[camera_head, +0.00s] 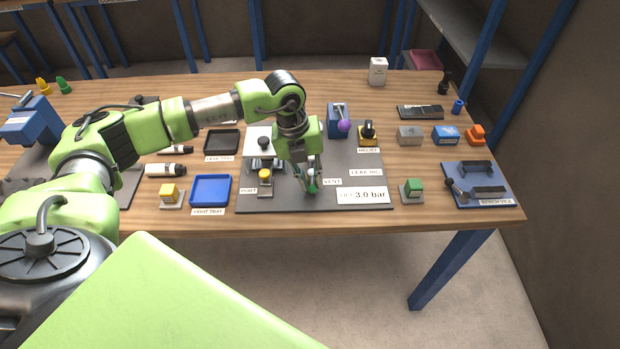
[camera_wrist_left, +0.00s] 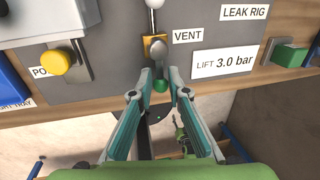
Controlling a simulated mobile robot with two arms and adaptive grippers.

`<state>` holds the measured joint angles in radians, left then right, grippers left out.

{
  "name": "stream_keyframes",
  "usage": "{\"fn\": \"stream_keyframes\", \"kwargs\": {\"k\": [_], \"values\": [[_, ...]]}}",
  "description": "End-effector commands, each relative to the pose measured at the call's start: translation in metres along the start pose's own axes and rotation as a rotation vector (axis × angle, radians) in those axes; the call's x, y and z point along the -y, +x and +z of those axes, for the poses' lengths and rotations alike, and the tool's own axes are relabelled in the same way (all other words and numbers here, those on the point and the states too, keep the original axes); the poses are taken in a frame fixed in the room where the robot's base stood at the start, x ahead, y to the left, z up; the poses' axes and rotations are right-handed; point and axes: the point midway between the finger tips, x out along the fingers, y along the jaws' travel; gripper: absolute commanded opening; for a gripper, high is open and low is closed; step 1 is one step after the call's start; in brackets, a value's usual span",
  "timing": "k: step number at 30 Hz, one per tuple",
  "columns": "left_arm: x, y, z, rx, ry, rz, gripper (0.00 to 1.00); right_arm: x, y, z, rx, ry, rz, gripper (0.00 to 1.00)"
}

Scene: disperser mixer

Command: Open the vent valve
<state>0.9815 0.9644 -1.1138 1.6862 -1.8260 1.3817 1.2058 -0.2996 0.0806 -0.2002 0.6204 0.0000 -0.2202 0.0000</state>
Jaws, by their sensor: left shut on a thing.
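The vent valve (camera_wrist_left: 154,40) sits by the VENT label (camera_wrist_left: 188,36) on the grey panel of the leak rig, near the table's front edge. In the left wrist view it has an orange-yellow body and a grey lever. The lever ends in a green knob (camera_wrist_left: 160,84). My left gripper (camera_head: 308,188) is over it, pointing down. In the left wrist view its two fingertips (camera_wrist_left: 160,80) are on either side of the green knob, shut on it. In the head view the gripper hides most of the valve. My right gripper is not in view.
A sign (camera_head: 362,195) reads LIFT 3.0 bar. A yellow-topped port (camera_head: 265,176) and a white block with a black knob stand left of the gripper. A blue tray (camera_head: 210,190) lies farther left, and a green-topped block (camera_head: 412,190) stands right of the panel.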

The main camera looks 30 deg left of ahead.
Motion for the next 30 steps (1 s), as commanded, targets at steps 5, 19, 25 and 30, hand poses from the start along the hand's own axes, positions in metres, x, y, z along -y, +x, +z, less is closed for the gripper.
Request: {"fn": "stream_keyframes", "kwargs": {"k": [5, 19, 25, 30], "values": [[0.002, -0.002, 0.002, 0.006, 0.000, -0.006, 0.26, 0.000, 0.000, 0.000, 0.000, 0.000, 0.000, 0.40], [0.001, -0.009, 0.002, 0.003, 0.000, -0.002, 0.32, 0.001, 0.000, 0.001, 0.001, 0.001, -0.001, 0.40], [0.001, -0.046, 0.002, 0.006, 0.001, -0.004, 0.32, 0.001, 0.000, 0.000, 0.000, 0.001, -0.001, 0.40], [0.001, -0.082, 0.002, 0.005, 0.001, -0.005, 0.32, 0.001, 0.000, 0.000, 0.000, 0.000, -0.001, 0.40]]}}
